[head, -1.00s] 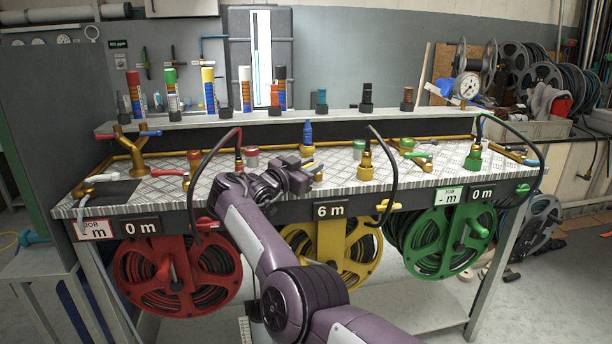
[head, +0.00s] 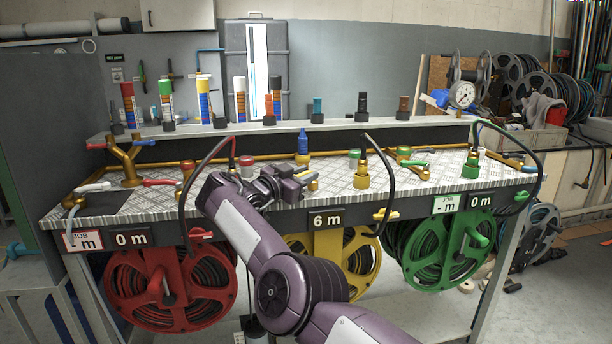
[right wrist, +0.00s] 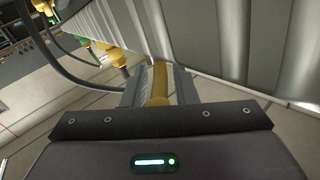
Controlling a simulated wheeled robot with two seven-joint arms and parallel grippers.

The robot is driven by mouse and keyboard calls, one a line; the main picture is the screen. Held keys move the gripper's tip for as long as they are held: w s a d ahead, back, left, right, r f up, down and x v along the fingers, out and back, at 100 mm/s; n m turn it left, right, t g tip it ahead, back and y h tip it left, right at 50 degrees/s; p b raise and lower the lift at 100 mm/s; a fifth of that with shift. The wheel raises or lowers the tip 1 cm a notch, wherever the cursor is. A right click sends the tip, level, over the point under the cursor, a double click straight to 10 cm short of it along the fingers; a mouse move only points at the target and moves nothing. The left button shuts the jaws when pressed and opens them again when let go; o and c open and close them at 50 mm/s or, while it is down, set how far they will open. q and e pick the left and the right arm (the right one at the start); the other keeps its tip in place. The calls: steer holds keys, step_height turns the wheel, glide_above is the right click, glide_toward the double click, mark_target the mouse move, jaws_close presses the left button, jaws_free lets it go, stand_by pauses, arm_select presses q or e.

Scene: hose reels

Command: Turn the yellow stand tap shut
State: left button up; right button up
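The yellow stand tap is at the middle of the bench top, mostly hidden behind my right gripper in the head view. A short yellow end of it (head: 313,185) shows beside the fingers. In the right wrist view its yellow lever (right wrist: 160,80) lies lengthwise between the two grey fingers. My right gripper (head: 303,180) is low over the bench's front part, its fingers close together along both sides of the lever, and looks shut on it. My left gripper is in neither view.
A yellow-based hose fitting (head: 362,178) with a black hose stands right of my gripper. A red-capped fitting (head: 247,168) and a blue nozzle (head: 302,146) are close by. The yellow reel (head: 330,255) hangs below, under a "6 m" display (head: 326,220). Another black hose arches at left.

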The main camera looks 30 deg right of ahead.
steer(key=shift+o, duration=0.6)
steer(key=shift+w+a, duration=0.1)
steer(key=shift+a, duration=0.1)
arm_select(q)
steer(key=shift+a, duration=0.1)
